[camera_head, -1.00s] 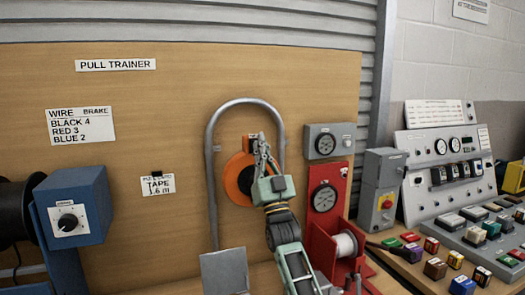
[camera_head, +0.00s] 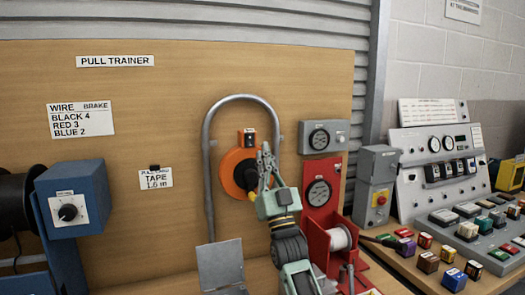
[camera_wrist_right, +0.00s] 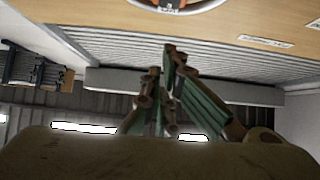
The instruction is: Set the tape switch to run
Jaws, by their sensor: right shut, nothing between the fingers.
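A small orange box with a dark front (camera_head: 248,138), which looks like the tape switch, sits at the top of the round orange and black tape reel (camera_head: 229,170) on the wooden board. Its lever and setting are too small to read. My right gripper (camera_head: 266,152) is shut and empty. Its fingertips are just right of and slightly below the box, in front of the reel's right side. A yellow piece (camera_head: 253,197) shows at the reel's lower right, beside the gripper. In the right wrist view, the fingers (camera_wrist_right: 162,60) point up toward the board. My left gripper is not in view.
A grey bent pipe (camera_head: 208,170) arches around the reel. A red stand with a gauge (camera_head: 319,193) and a white spool (camera_head: 340,238) is close on the right. A blue brake box (camera_head: 75,200) stands at left. Coloured blocks (camera_head: 429,262) lie on the right bench.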

